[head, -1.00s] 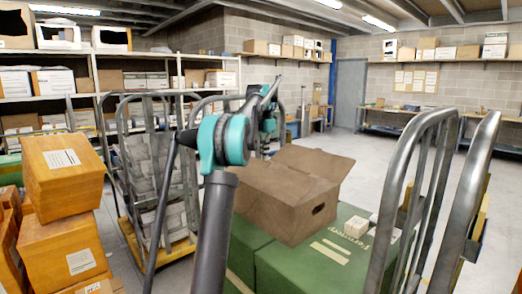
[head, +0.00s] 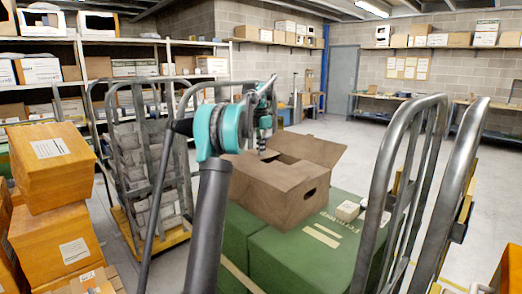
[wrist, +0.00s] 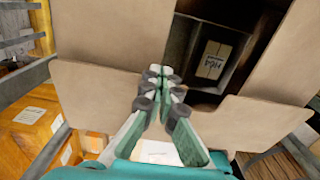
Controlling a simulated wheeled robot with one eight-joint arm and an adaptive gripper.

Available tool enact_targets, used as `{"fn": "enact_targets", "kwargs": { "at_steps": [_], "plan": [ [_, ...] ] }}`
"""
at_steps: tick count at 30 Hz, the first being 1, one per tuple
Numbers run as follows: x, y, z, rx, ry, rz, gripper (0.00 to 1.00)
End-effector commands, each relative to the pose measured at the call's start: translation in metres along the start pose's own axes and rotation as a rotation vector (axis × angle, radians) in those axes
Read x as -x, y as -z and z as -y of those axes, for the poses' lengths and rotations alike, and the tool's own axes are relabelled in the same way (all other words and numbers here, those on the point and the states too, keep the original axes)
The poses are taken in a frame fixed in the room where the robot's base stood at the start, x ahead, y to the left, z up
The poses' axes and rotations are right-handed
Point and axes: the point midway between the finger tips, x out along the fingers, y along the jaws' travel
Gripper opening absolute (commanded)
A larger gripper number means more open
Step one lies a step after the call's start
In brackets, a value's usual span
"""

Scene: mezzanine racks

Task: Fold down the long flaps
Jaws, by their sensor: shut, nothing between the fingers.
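Part of the top is open and dark. My gripper (head: 262,152) points down over the box's far left part. In the wrist view my gripper (wrist: 160,72) is shut and empty, with cardboard panels (wrist: 105,98) close beneath and beside it. Through the opening I see a small labelled carton (wrist: 213,58) inside. I cannot tell whether the fingertips touch the cardboard.
Metal cart rails (head: 400,170) rise close on the right. Another cart (head: 145,170) and stacked orange boxes (head: 52,170) stand left. Open floor lies beyond, to the right.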

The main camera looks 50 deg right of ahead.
Motion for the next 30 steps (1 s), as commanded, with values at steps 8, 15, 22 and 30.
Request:
{"fn": "enact_targets", "kwargs": {
  "at_steps": [8, 15, 22, 30],
  "plan": [
    [0.001, 0.0, 0.0, 0.0, 0.0, 0.0, 0.0],
    [0.01, 0.0, 0.0, 0.0, 0.0, 0.0, 0.0],
    [0.017, 0.0, 0.0, 0.0, 0.0, 0.0, 0.0],
    [0.043, 0.0, 0.0, 0.0, 0.0, 0.0, 0.0]
  ]
}}
